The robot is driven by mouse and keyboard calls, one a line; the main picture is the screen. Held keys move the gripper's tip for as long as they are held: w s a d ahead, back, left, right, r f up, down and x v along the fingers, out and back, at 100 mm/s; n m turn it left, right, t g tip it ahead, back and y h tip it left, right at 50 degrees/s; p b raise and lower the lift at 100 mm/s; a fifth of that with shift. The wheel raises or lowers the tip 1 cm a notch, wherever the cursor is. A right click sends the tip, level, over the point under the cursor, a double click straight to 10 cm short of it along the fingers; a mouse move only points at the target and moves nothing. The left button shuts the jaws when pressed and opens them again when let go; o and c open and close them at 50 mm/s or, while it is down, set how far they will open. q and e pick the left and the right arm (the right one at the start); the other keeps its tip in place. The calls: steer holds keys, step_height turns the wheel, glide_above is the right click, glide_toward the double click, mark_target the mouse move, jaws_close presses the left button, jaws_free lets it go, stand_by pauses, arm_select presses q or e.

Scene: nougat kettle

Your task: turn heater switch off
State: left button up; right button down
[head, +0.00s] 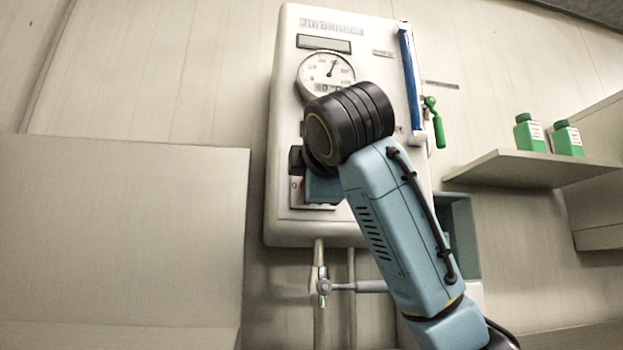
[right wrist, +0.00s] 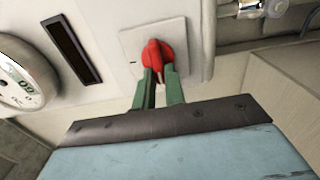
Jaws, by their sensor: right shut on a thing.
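The heater switch is a red knob (right wrist: 157,52) on a pale square plate (right wrist: 187,42) in the right wrist view. My right gripper (right wrist: 157,76) has its two green fingers on either side of the knob and is shut on it. In the head view the switch sits low on the white heater unit (head: 285,130). There my right arm and wrist cover most of it, and the fingers cannot be made out. The unit's round dial (head: 326,72) shows above my wrist. My left gripper is in neither view.
A shelf (head: 540,170) with two green bottles (head: 528,133) is at the right. Pipes (head: 319,290) run below the unit. A bare panel (head: 120,235) fills the left.

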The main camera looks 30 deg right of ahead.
steer(key=c, duration=1.5)
jaws_free()
steer(key=shift+o, duration=0.2)
